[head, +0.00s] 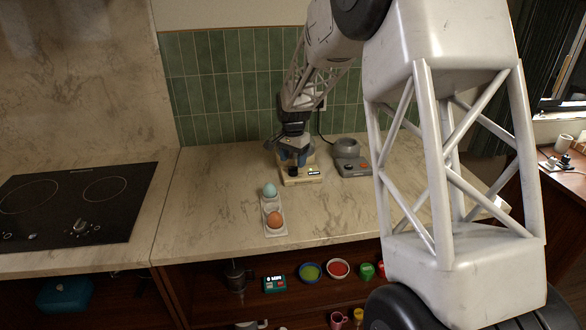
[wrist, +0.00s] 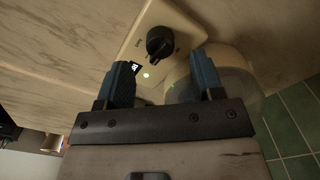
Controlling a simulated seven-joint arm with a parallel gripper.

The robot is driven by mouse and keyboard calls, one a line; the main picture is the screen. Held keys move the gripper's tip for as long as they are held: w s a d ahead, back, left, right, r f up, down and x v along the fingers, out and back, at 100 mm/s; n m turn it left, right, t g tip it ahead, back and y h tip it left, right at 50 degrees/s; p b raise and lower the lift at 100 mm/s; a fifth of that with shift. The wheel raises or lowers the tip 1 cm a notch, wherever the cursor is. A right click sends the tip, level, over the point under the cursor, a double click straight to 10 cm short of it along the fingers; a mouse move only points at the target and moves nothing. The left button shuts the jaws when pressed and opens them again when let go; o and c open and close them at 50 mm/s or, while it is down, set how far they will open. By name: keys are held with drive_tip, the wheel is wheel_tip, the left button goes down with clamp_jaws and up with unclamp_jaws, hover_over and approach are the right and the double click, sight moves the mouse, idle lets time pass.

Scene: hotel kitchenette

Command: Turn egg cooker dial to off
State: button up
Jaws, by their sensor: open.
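The egg cooker (head: 302,179) is a beige appliance on the counter near the tiled wall. Its black dial (head: 293,171) sits on the front beside a small lit display (head: 314,172). In the wrist view, the dial (wrist: 160,43) stands on the beige panel (wrist: 187,30), with a green light (wrist: 146,75) glowing nearby. Printed marks flank the dial, too small to read. My gripper (head: 293,156) is over the cooker. Its blue fingers (wrist: 161,62) are open and empty, with the dial just beyond the gap between their tips, apparently not touching. My gripper hides part of the cooker's top.
A white egg tray (head: 276,232) with a blue egg (head: 269,190) and a brown egg (head: 274,218) lies in front. A black hob (head: 75,205) is at left. The counter between hob and tray is clear.

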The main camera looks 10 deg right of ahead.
sight(293, 167)
drive_tip(key=shift+f, duration=1.95)
drive_tip(key=shift+c, duration=0.2)
drive_tip(key=c, duration=0.9)
drive_tip(key=shift+n, duration=0.3)
drive_tip(key=n, duration=1.2)
drive_tip(key=shift+n, duration=0.4)
